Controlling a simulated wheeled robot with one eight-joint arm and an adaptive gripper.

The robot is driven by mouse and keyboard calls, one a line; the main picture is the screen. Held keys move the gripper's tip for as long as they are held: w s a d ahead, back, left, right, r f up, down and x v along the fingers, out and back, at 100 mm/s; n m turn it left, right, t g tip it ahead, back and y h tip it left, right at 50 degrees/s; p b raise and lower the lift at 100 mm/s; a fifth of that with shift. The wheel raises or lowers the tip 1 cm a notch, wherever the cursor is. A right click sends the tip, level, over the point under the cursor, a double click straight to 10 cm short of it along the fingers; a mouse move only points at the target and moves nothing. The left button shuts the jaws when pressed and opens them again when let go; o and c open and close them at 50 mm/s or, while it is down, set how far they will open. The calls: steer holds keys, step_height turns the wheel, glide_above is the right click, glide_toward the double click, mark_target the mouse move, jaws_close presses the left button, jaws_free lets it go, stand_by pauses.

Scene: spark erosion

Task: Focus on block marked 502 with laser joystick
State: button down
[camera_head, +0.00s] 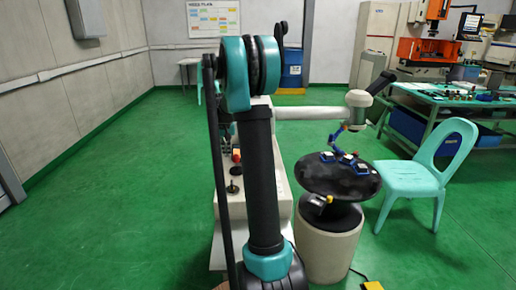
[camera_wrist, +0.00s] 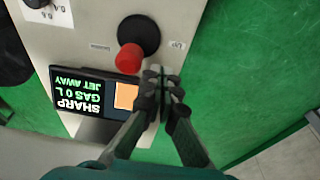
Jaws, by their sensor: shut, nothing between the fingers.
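In the wrist view my gripper (camera_wrist: 164,84) is shut and empty, its fingertips together just right of a red knob (camera_wrist: 129,60) on a round black base. A gap between fingers and knob cannot be judged. Small blue and white blocks (camera_head: 347,160) lie on a round black table (camera_head: 318,181) under the laser head (camera_head: 358,98). Their numbers are too small to read.
A teal chair (camera_head: 408,180) stands right of the round table. The green floor (camera_head: 125,190) at left is clear.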

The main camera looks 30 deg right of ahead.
step_height(320, 180, up, 5)
steer(key=shift+f, duration=0.1)
stand_by(0.4)
stand_by(0.3)
steer(key=s+a+f+n, duration=0.1)
steer(key=s+a+f, duration=0.3)
steer(key=s, duration=0.8)
steer(key=s+a+f+n+t, duration=0.1)
steer(key=s+a+f, duration=0.3)
steer(key=s, duration=0.8)
steer(key=s+a+f+n+t, duration=0.1)
steer(key=s+a+f, duration=0.4)
steer(key=s, duration=0.7)
steer(key=shift+s+f+n+y, duration=0.2)
steer(key=shift+s+n+y, duration=0.2)
steer(key=shift+n, duration=0.4)
steer(key=shift+w+d, duration=0.1)
